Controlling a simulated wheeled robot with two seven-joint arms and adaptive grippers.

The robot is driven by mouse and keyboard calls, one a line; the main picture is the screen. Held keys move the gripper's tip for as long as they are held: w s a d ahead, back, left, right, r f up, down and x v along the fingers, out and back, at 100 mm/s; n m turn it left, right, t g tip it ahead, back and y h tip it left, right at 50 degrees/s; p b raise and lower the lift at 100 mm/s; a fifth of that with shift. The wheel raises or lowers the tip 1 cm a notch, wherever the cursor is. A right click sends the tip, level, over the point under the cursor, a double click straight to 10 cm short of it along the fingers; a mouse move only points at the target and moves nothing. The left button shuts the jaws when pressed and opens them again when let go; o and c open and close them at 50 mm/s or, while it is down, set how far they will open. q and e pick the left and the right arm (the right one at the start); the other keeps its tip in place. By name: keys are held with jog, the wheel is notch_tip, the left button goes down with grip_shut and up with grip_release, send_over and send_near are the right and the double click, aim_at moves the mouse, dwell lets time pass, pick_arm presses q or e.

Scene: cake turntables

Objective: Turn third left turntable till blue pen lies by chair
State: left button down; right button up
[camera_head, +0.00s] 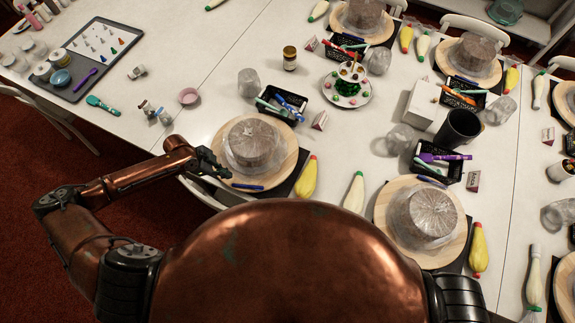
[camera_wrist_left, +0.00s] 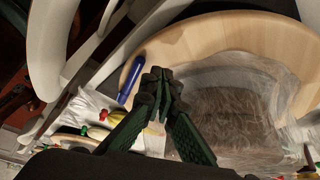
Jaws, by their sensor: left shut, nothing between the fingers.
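A round wooden turntable (camera_head: 290,174) with a plastic-wrapped cake (camera_head: 252,143) stands at the table's near edge. A blue pen (camera_head: 247,187) lies on its rim, on the side toward my body. In the left wrist view the pen (camera_wrist_left: 131,80) lies on the wooden turntable (camera_wrist_left: 195,40), near the curved white chair parts (camera_wrist_left: 52,60), with a gap between them. My left gripper (camera_head: 222,171) is at the turntable's left edge; its fingers (camera_wrist_left: 157,85) are shut and empty. Whether they touch the wood, I cannot tell. My right gripper is out of view.
Another turntable (camera_head: 457,251) with a wrapped cake stands to the right. Yellow (camera_head: 307,177) and pale (camera_head: 354,192) piping bags lie between the two. A black basket of pens (camera_head: 282,108) and a clear cup (camera_head: 248,83) stand behind the turntable. The tabletop left of it is fairly clear.

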pick_arm(q)
jog(key=s+d+p, duration=0.1)
jog(key=d, duration=0.1)
jog(key=s+d+p, duration=0.1)
jog(key=d+p, duration=0.1)
jog(key=d, duration=0.1)
jog(key=s+d+p, duration=0.1)
jog(key=d, duration=0.2)
jog(key=shift+s+r, duration=0.2)
jog(key=shift+s, duration=0.15)
jog(key=shift+s+d+f+p, duration=0.1)
jog(key=shift+s+d+p, duration=0.05)
jog(key=shift+d+p, duration=0.2)
send_over(269, 185)
jog(key=w, duration=0.1)
jog(key=shift+w+d+f, duration=0.1)
jog(key=shift+d, duration=0.35)
jog(key=shift+f+b, duration=0.95)
jog(key=shift+f, duration=0.55)
jog(key=shift+r, duration=0.1)
jog(key=shift+s+a+p, duration=0.3)
jog(key=shift+a, duration=0.2)
jog(key=shift+s+a+p, duration=0.25)
jog(key=shift+a+p, duration=0.05)
jog(key=shift+a, duration=0.4)
